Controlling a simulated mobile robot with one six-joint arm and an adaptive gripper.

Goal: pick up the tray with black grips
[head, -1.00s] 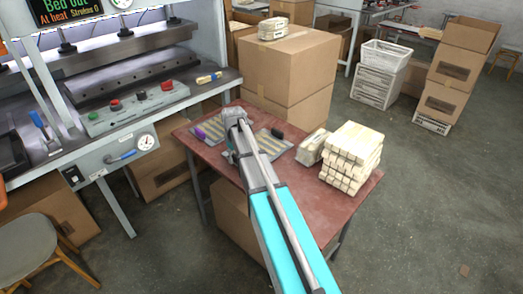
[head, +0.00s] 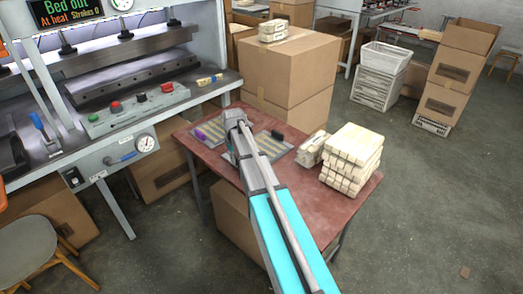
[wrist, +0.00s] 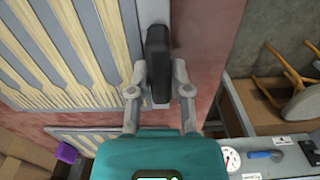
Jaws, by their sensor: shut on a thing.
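The tray with black grips (head: 268,146) lies on the red table and carries rows of pale wooden spoon blanks. Its far black grip (head: 276,134) shows in the head view; my arm hides the near end. In the wrist view the same tray (wrist: 45,84) fills the upper left. My gripper (wrist: 160,92) has its two fingers on either side of the near black grip (wrist: 158,58) and is shut on it. A second tray (wrist: 82,137) with a purple grip (wrist: 67,152) lies beside it. I cannot tell whether the held tray is lifted.
Large cartons (head: 288,72) stand behind the table. Floor at the right is open.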

